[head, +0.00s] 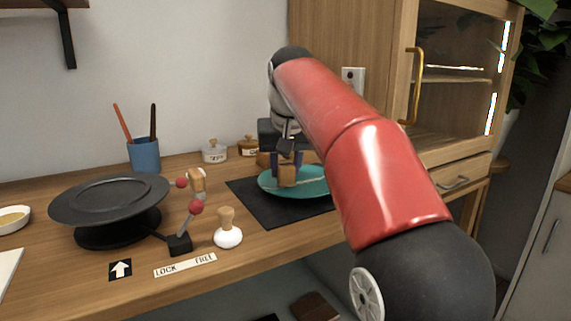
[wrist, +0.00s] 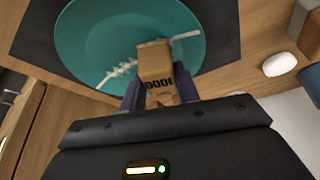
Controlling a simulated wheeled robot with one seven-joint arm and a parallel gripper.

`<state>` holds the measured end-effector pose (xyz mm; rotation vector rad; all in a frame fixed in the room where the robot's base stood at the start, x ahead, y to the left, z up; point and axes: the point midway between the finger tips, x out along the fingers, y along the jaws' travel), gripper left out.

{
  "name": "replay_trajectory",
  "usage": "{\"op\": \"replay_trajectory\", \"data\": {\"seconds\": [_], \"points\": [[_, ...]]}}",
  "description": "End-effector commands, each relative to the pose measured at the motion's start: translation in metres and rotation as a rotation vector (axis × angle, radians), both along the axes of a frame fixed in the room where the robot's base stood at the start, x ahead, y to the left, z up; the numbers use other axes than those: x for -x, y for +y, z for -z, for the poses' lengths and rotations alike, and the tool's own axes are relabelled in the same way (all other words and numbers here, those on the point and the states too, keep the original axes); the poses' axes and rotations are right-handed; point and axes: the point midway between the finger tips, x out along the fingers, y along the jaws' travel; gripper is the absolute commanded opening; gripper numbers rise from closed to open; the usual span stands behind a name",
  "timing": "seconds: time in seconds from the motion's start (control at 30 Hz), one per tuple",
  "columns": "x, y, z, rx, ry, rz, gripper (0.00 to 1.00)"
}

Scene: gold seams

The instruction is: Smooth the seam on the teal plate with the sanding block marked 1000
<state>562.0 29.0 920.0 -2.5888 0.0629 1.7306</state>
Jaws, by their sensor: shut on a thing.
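The teal plate (head: 316,186) lies on a dark mat (head: 258,207) on the wooden bench, and it fills the top of the wrist view (wrist: 85,35). A pale, rough seam (wrist: 118,72) runs across the plate. My gripper (head: 287,167) is over the plate and shut on a tan sanding block (head: 288,178). In the wrist view the block (wrist: 155,62) carries a printed number that appears upside down and reads as 1000. The block's far end overlaps the middle of the seam; I cannot tell whether it touches. My arm hides the plate's right side in the head view.
A black turntable (head: 110,200) with red-knobbed levers (head: 196,207) stands at left. A white, wooden-handled tool (head: 228,235) stands near the front edge, by the LOCK/FREE label (head: 185,265). A blue cup (head: 144,154) and small jars (head: 214,151) stand behind. A cabinet (head: 455,80) rises at right.

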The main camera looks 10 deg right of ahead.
Motion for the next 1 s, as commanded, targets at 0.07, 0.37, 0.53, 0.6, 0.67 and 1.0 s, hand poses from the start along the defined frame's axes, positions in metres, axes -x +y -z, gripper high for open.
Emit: {"op": "replay_trajectory", "data": {"seconds": [0.07,0.37,0.53,0.6,0.67,1.0], "points": [[0.000,0.000,0.003,0.000,-0.001,0.000,0.13],[0.000,0.000,0.007,0.000,-0.001,0.000,0.13],[0.005,-0.002,0.007,0.000,-0.001,0.000,0.13],[0.008,-0.003,0.007,0.000,0.000,0.000,0.13],[0.011,-0.003,0.006,0.000,-0.001,0.000,0.13],[0.003,-0.001,0.008,0.000,0.001,0.000,0.13]]}}
